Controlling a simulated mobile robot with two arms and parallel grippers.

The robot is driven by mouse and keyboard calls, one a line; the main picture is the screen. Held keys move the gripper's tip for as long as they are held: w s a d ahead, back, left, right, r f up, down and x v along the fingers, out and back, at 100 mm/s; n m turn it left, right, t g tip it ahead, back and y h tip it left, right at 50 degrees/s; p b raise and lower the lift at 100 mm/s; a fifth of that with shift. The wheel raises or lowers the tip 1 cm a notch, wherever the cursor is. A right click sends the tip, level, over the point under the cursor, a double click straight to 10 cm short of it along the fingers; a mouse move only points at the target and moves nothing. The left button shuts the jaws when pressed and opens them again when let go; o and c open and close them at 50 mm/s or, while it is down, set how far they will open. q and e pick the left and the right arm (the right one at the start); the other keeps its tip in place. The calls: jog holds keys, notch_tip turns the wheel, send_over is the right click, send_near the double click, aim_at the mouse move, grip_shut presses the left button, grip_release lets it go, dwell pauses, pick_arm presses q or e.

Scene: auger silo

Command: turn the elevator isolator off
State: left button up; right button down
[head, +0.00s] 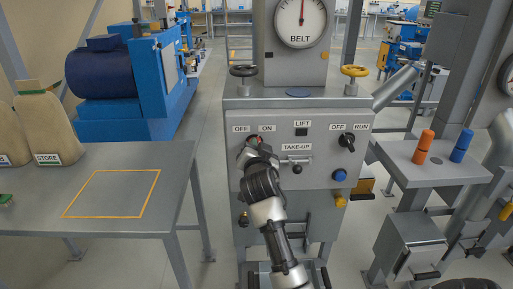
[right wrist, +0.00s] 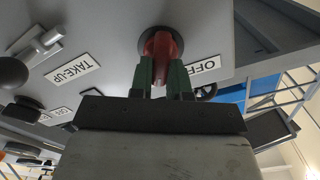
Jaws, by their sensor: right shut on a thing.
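The isolator's red handle (right wrist: 163,47) sits on a dark round base on the grey panel (head: 215,140). In the head view the OFF label (head: 240,129) and ON label (head: 267,128) are just above it; the handle is mostly hidden by my gripper there, with a little red showing near ON. My right gripper (right wrist: 167,78) is shut on the red handle, its green fingers on either side. It also shows in the head view (head: 258,146). The handle's exact angle is hard to tell. My left gripper is not in view.
A black handwheel (head: 243,71) and a yellow handwheel (head: 354,71) stand above. A table (head: 175,175) with sacks is at left.

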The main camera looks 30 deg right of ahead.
jog(key=shift+w+a+r+n+p, duration=0.1)
jog(key=shift+n+p, duration=0.85)
jog(key=shift+n, duration=1)
jog(key=shift+w+a+f+n+p, duration=0.15)
jog(key=shift+n+p, duration=0.8)
jog(key=shift+n, duration=1.05)
jog(key=shift+a+r+n+p, duration=0.15)
jog(key=shift+n+p, duration=0.8)
jog(key=shift+n, duration=1)
jog(key=c, duration=1.1)
grip_release()
jog(key=shift+w, duration=0.1)
jog(key=b+v, duration=0.1)
jog(key=v, duration=1)
jog(key=shift+d, duration=0.15)
